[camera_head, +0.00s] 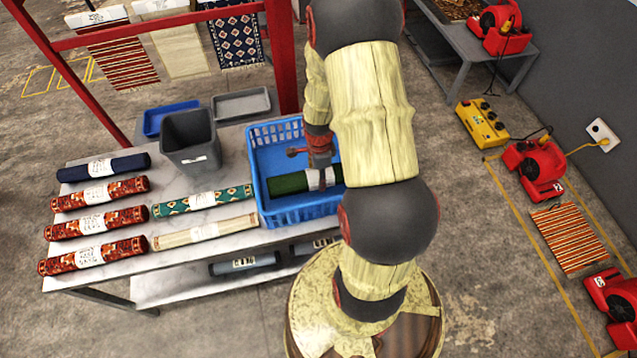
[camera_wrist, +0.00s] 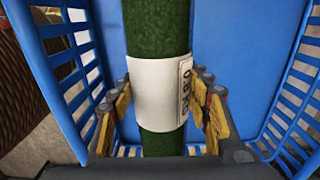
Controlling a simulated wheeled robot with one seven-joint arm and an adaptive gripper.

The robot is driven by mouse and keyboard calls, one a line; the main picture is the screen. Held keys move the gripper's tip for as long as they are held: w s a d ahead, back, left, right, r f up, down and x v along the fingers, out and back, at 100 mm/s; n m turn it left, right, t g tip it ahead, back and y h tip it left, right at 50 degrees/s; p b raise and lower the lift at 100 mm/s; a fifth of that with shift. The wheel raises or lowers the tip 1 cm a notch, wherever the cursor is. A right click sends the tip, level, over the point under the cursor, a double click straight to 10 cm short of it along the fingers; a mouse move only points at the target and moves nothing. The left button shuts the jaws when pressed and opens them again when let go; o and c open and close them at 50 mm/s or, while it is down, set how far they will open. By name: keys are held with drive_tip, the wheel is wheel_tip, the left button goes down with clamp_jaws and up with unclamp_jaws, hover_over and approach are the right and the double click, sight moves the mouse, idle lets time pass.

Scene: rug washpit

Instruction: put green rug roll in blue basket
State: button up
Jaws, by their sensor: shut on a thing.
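The green rug roll (camera_head: 289,183) is inside the blue basket (camera_head: 262,207), lying across it in the head view. My gripper (camera_head: 318,172) reaches down into the basket at the roll. In the wrist view my gripper's fingers (camera_wrist: 160,113) are on both sides of the white paper band, shut on the green rug roll (camera_wrist: 157,30). The blue basket's slatted wall (camera_wrist: 50,62) stands on both sides of the fingers. My arm hides the basket's right part in the head view. I cannot tell whether the roll touches the basket floor.
Left of the basket on the table (camera_head: 232,241) lie a teal patterned roll (camera_head: 235,194), a cream roll (camera_head: 172,239), a navy roll (camera_head: 132,162) and several red rolls (camera_head: 130,214). A grey bin (camera_head: 190,137) and shallow trays (camera_head: 241,105) stand behind. A red frame (camera_head: 170,23) holds hanging rugs.

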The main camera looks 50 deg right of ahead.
drive_tip(key=shift+f+b, duration=0.5)
drive_tip(key=shift+f, duration=1.4)
drive_tip(key=o, duration=1.7)
drive_tip(key=shift+f, duration=0.1)
